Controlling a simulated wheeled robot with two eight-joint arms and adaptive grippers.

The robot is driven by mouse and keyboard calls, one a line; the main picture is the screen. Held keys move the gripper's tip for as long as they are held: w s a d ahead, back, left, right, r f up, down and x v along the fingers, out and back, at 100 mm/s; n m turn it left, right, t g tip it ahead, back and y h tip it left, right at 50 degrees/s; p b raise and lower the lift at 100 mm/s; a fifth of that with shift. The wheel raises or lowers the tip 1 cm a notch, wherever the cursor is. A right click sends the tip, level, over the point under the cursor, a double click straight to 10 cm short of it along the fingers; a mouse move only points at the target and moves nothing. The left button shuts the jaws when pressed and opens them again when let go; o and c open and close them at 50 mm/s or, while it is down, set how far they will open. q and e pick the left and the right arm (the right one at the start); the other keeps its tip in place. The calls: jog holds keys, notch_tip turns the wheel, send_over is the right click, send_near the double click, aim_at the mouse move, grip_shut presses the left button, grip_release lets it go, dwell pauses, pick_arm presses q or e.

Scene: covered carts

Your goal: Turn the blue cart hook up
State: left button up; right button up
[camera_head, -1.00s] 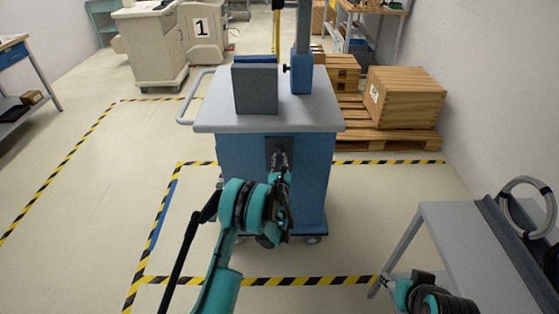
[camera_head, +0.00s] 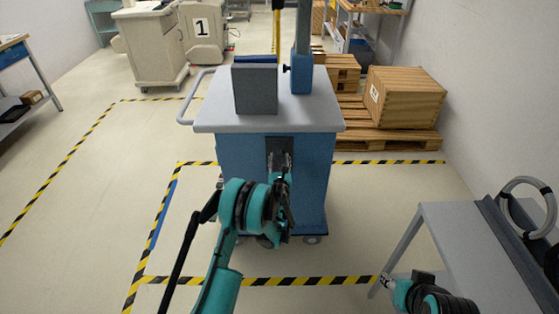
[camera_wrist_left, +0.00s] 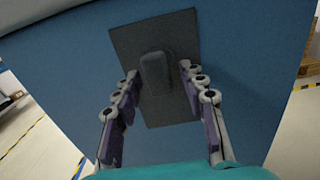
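The blue cart (camera_head: 240,170) stands ahead, its front facing me. On its front is a dark plate (camera_head: 279,143); the left wrist view also shows this plate (camera_wrist_left: 185,105). The hook (camera_wrist_left: 155,72) is a short, dark, rounded block on the plate, longer up and down than across in the left wrist view. My left gripper (camera_head: 279,160) is in front of the plate. In the left wrist view my left gripper (camera_wrist_left: 158,74) is open, one finger on each side of the hook with gaps showing.
A grey upright box (camera_head: 255,90) and a blue post (camera_head: 302,75) stand on the cart top (camera_head: 220,115). A grey table (camera_head: 465,240) is at right, a wooden crate (camera_head: 405,97) on pallets behind. Striped tape (camera_head: 310,281) marks the floor; the left floor is clear.

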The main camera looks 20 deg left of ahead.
pick_arm(q)
jog(key=shift+r, duration=0.1)
notch_tip(320, 180, up, 10)
jog(key=shift+f, duration=0.1)
dwell(0.5)
jog(key=s+a+r+n+g, duration=0.1)
jog(key=s+r+n+g, duration=0.1)
jog(key=s+r+n, duration=0.35)
jog(key=s+a+r+n+g+y, duration=0.1)
jog(key=s+a+r+n+g, duration=0.1)
jog(key=s+n, duration=0.55)
jog(key=s+a+r+n+g, duration=0.1)
jog(key=s+r+n+g, duration=0.1)
jog(key=s+r+n, duration=0.35)
jog(key=s+d+f+n+g+h, duration=0.1)
jog(key=s+d+f+n+h, duration=0.1)
jog(key=s, duration=0.7)
jog(key=s+d+f+n+g+h, duration=0.1)
jog(key=s+d+f+n+h, duration=0.1)
jog(key=s+d+f+n, duration=0.2)
jog(key=s+d+f+n+g+h, duration=0.2)
jog(key=s+n, duration=0.6)
jog(key=s, duration=0.7)
notch_tip(320, 180, down, 2)
jog(key=shift+d, duration=0.85)
